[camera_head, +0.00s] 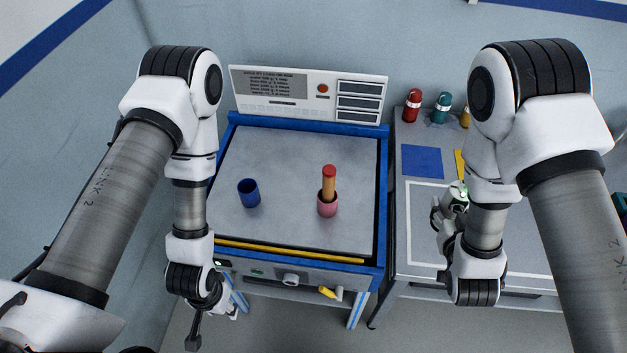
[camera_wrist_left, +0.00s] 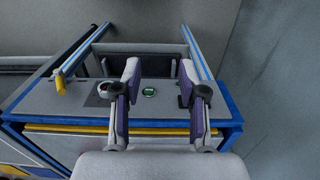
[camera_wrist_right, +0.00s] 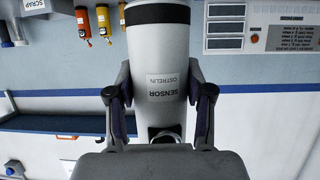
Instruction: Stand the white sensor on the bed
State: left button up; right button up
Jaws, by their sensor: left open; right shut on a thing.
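The white sensor (camera_wrist_right: 160,50) is a white cylinder with a dark grey end and a label reading SENSOR OSTRELIN. My right gripper (camera_wrist_right: 160,92) is shut on it, one finger on each side. In the head view my right gripper (camera_head: 447,210) is over the right-hand table, partly hidden by my arm; I cannot make out the sensor clearly there. The bed (camera_head: 285,235) is a grey plate in a blue frame. My left gripper (camera_wrist_left: 160,90) is open and empty by the bed's front panel; its fingers also show in part in the head view (camera_head: 225,308).
On the bed stand a blue cup (camera_head: 249,194) and a pink cup (camera_head: 327,206) holding an orange, red-topped rod (camera_head: 329,180). A white panel (camera_head: 310,95) rises behind. Red (camera_head: 412,105) and teal (camera_head: 441,108) bottles stand on the right-hand table (camera_head: 420,245). The bed's left front is clear.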

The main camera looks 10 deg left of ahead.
aim_at(297, 167)
jog(key=j, duration=0.4)
jog(key=i+j+u, duration=0.1)
jog(key=j, duration=0.3)
jog(key=i+j, duration=0.15)
jog(key=j, duration=0.3)
jog(key=i+j, duration=0.1)
jog(key=j, duration=0.3)
jog(key=i+j+u, duration=0.1)
jog(key=i+j, duration=0.1)
jog(key=j, duration=0.05)
